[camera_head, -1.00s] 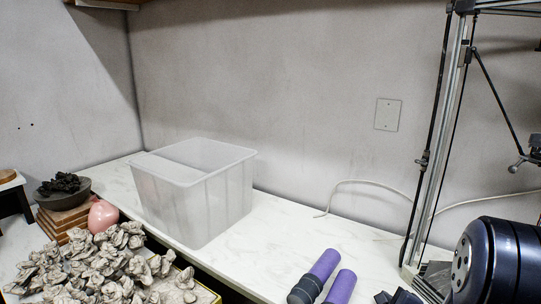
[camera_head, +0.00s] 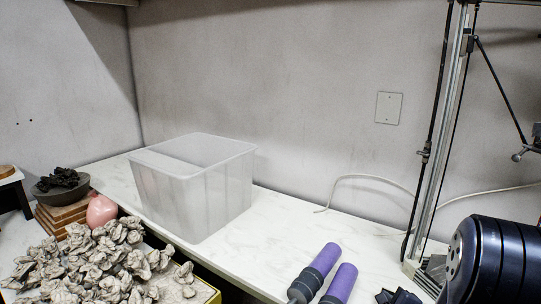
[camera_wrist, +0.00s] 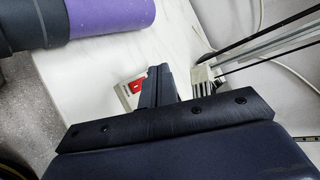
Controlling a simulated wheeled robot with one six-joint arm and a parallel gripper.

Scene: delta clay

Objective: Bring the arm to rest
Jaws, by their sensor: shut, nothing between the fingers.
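My gripper (camera_wrist: 160,75) shows in the wrist view with its two dark fingers together and nothing between them. The fingers point toward the white worktop, near the foot of a metal frame; whether they touch anything cannot be told. A dark blue rounded body with a black bar across it fills the bottom of the wrist view and is mine. In the head view a dark, ribbed cylindrical part at the lower right looks like my arm. The fingers are not clearly made out there.
A metal frame (camera_head: 437,150) with rods stands at right. Two purple-and-grey cylinders (camera_head: 325,258) lie near the front edge. A translucent bin (camera_head: 215,195) stands on the white worktop (camera_head: 250,240). Grey clay pieces (camera_head: 95,262) fill the lower left. A cable (camera_head: 375,178) runs along the wall.

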